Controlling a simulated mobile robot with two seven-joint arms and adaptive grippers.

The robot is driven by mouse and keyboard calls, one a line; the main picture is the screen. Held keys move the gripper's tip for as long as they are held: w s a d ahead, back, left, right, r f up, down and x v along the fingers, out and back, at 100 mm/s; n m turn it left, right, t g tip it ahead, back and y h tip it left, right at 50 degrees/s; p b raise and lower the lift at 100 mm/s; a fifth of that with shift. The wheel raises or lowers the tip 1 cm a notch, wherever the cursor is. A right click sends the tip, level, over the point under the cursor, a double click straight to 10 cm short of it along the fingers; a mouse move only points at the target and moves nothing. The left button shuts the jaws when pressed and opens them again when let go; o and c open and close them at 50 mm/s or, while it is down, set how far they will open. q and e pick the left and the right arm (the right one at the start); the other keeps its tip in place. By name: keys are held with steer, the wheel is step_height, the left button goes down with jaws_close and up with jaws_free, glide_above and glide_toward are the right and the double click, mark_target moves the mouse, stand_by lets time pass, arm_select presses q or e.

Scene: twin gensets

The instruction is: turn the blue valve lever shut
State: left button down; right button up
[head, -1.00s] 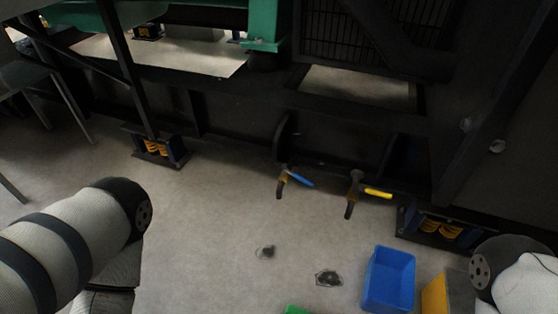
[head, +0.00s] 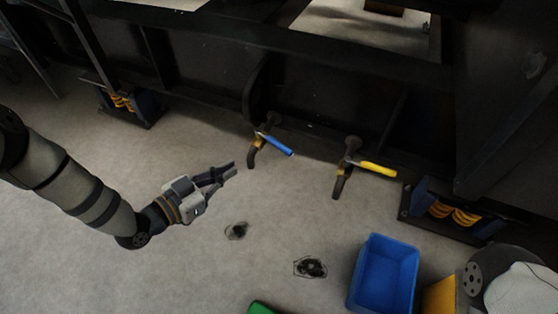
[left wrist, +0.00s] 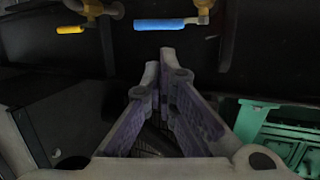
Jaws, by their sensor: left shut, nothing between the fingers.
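The blue valve lever (head: 276,144) sits on a brass valve with a downturned spout, on the black genset frame. In the head view it slants down to the right. It also shows in the left wrist view (left wrist: 160,25), beyond my fingertips. My left gripper (head: 234,169) is shut and empty, to the left of the lever and apart from it. Its fingers also show in the left wrist view (left wrist: 166,52). A yellow valve lever (head: 376,169) is on a second valve to the right. My right gripper is not in view.
A blue bin (head: 384,272) stands on the floor at the lower right, beside a yellow object (head: 439,295). Spring mounts (head: 447,213) sit under the frame.

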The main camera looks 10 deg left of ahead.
arm_select(q)
step_height(320, 180, down, 2)
steer(key=b, duration=0.6)
glide_toward(277, 146)
steer(key=x, duration=0.7)
steer(key=shift+a+f, duration=0.1)
steer(key=shift+f, duration=0.05)
steer(key=shift+p, duration=0.3)
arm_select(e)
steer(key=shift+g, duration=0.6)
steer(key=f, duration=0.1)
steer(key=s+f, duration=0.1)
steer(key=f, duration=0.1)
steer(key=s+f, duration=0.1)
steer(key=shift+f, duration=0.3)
